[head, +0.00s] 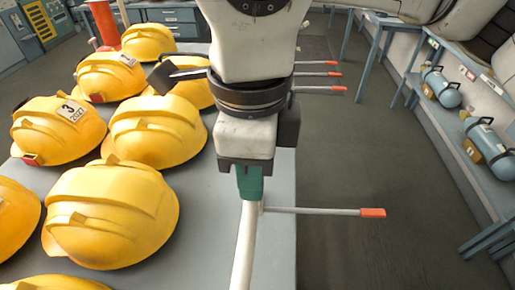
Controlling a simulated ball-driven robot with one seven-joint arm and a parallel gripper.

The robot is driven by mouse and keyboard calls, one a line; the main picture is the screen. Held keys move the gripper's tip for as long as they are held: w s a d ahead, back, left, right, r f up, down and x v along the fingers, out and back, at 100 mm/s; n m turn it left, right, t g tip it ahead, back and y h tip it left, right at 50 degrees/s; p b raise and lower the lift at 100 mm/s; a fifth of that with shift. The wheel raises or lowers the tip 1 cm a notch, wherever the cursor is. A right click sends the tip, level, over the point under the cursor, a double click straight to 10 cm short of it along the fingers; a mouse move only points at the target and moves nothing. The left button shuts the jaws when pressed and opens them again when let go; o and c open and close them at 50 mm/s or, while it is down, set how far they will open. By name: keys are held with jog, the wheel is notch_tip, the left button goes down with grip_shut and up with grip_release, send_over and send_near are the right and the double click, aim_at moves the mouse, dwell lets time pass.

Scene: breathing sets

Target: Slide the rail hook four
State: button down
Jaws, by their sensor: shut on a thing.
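My gripper (249,165) points down over the right edge of the table and is shut on a green piece (249,183). A pale rail (245,245) runs from below the green piece toward the front edge of the picture. A grey rail hook (315,211) with an orange tip sticks out to the right just below the green piece. Whether the hook and the green piece are one part, I cannot tell. Several more orange-tipped hooks (318,74) stick out to the right farther back. Their inner ends are hidden behind my arm. I see no number on any hook.
Several yellow helmets (110,215) crowd the grey table (205,245) to the left; one bears a tag marked 3 (70,111). Blue-grey cylinders (488,145) lie on a bench at the right. The floor (375,150) between is clear. A red post (104,25) stands at the back left.

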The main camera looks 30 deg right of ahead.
aim_at(248, 224)
jog(key=s+a, duration=0.1)
jog(key=s, duration=0.1)
jog(key=s+a+b, duration=0.1)
jog(key=s+a, duration=0.1)
jog(key=shift+d, duration=0.1)
jog(key=c, duration=1)
grip_release()
jog(key=shift+o, duration=0.2)
notch_tip(248, 224, up, 11)
jog(key=b, duration=0.1)
jog(key=shift+w+f, duration=0.1)
